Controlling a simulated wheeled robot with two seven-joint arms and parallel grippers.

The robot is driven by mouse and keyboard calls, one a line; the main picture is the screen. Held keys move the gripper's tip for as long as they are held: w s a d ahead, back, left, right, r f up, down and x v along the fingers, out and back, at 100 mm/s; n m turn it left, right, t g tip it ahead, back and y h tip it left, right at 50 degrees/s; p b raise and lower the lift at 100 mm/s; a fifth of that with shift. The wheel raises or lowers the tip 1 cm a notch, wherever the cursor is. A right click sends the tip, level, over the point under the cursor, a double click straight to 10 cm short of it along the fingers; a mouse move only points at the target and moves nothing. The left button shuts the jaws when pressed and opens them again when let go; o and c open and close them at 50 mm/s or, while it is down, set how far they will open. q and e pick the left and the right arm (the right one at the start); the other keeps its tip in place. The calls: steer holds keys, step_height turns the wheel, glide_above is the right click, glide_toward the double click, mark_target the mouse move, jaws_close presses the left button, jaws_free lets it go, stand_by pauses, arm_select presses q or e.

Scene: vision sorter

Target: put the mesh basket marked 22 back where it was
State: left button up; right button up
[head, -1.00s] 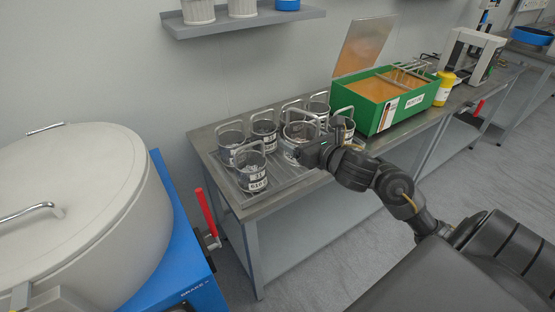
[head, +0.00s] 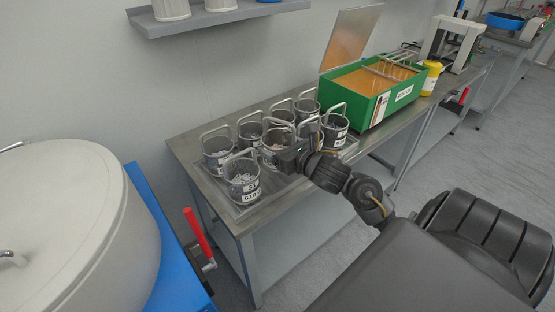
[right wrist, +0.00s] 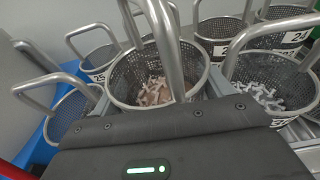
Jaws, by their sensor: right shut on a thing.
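My right gripper (head: 281,158) is shut on a mesh basket (head: 269,143) among the other baskets on the bench. The right wrist view shows this basket (right wrist: 122,88) just beyond the gripper, upright, with pale brown pieces inside and its handle rising above it. Its label is hidden, so I cannot read 22 on it. I cannot tell whether its base touches the tray (head: 270,203) below. Another basket (head: 243,188) with pale pieces stands at the tray's front left, and several more stand behind and to the right. My left gripper is not in view.
A green box (head: 372,105) with orange contents and a raised lid stands right of the baskets, with a yellow bottle (head: 431,78) beyond. A large pale drum (head: 70,220) on a blue base and a red lever (head: 197,233) are at left. A shelf (head: 225,17) hangs above.

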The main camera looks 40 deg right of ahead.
steer(key=shift+a+f, duration=0.1)
steer(key=shift+f, duration=0.35)
steer(key=shift+f+b, duration=0.4)
steer(key=shift+f, duration=1.4)
steer(key=o, duration=1.4)
steer(key=shift+f, duration=0.15)
steer(key=shift+s, duration=0.1)
